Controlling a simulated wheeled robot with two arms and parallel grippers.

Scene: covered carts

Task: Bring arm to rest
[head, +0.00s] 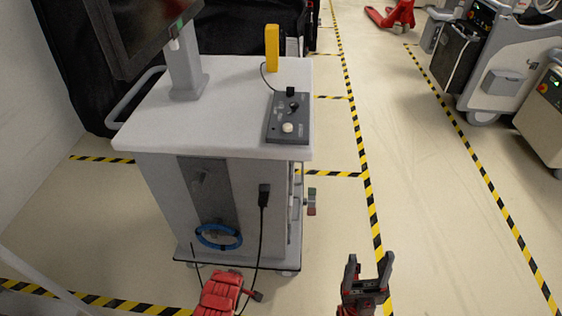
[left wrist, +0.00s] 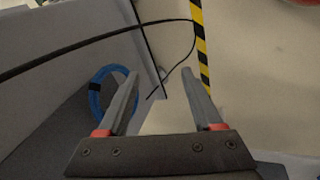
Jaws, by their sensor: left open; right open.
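My left gripper (left wrist: 160,82) is open in the left wrist view, with nothing between its fingers. In the head view, a red part of my left arm shows at the bottom, in front of the cart's base; its fingers are hard to make out there. My right gripper (head: 369,262) is open and empty in the head view, over bare floor to the right of the cart. The grey cart (head: 225,115) stands in front of me. A blue ring (head: 218,236) is on its front and also shows in the left wrist view (left wrist: 97,95), left of the fingers.
A monitor (head: 132,35), a control box (head: 288,118) and a yellow object (head: 272,47) are on the cart. A black cable (head: 262,235) hangs down its front. Floor tape (head: 345,80) runs right of it. Other equipment (head: 500,60) stands far right; the floor between is clear.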

